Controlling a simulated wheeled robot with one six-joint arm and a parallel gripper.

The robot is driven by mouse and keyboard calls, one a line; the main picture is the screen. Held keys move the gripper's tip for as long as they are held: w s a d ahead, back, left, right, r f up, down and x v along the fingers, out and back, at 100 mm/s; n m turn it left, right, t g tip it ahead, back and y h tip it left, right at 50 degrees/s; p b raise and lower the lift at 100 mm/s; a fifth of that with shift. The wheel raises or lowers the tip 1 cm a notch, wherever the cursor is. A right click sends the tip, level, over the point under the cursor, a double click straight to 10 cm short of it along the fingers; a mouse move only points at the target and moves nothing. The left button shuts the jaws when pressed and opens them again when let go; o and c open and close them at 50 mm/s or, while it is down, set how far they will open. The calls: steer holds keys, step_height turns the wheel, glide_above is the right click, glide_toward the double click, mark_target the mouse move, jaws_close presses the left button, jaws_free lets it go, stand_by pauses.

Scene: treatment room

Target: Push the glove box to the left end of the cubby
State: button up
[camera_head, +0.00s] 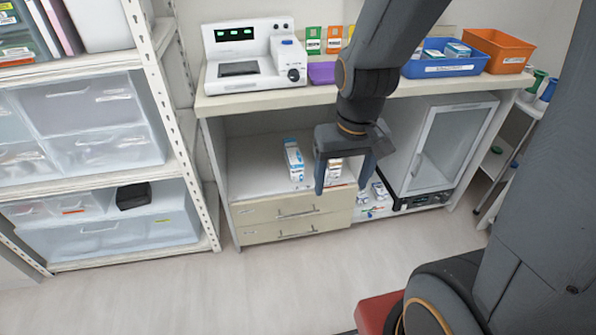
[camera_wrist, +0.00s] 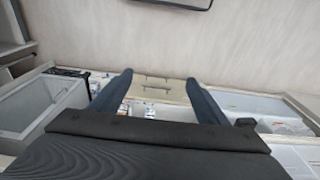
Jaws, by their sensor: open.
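The cubby (camera_head: 252,165) is the open compartment under the counter, above two drawers. A white and blue box (camera_head: 293,160), which may be the glove box, stands near its middle, with clear floor to its left. A second small box (camera_head: 335,168) with reddish print is partly behind my gripper; I cannot read either label. My gripper (camera_head: 342,188) is open and empty, pointing down in front of the cubby, to the right of the white and blue box. In the wrist view my gripper (camera_wrist: 160,78) shows spread fingers with small boxes partly visible between them.
The drawers (camera_head: 290,218) lie below the cubby. A glass-door cabinet (camera_head: 440,150) stands to its right. The counter (camera_head: 330,92) above carries a white device (camera_head: 250,55), a blue tray (camera_head: 440,66) and an orange bin (camera_head: 500,50). A storage rack (camera_head: 185,140) stands left; floor in front is clear.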

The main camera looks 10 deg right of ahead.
mark_target(297, 168)
steer(key=w+f+t+b, duration=0.5)
steer(key=w+f+b, duration=0.5)
steer(key=w, duration=0.5)
steer(key=w+f+t+b, duration=0.5)
steer(key=w+f+b, duration=0.6)
steer(key=w+f, duration=0.4)
steer(key=w+f+t+b, duration=0.5)
steer(key=w+f+b, duration=0.5)
steer(key=w, duration=0.7)
step_height(297, 168, down, 3)
steer(key=shift+d+r+t+b, duration=0.1)
steer(key=shift+t+b, duration=0.25)
steer(key=shift+t, duration=0.05)
steer(key=shift+w+f+t+b, duration=0.3)
steer(key=shift+f+t+b, duration=0.1)
steer(key=shift+f+b, duration=0.05)
steer(key=shift+w+b, duration=1.35)
steer(key=shift+w, duration=2.55)
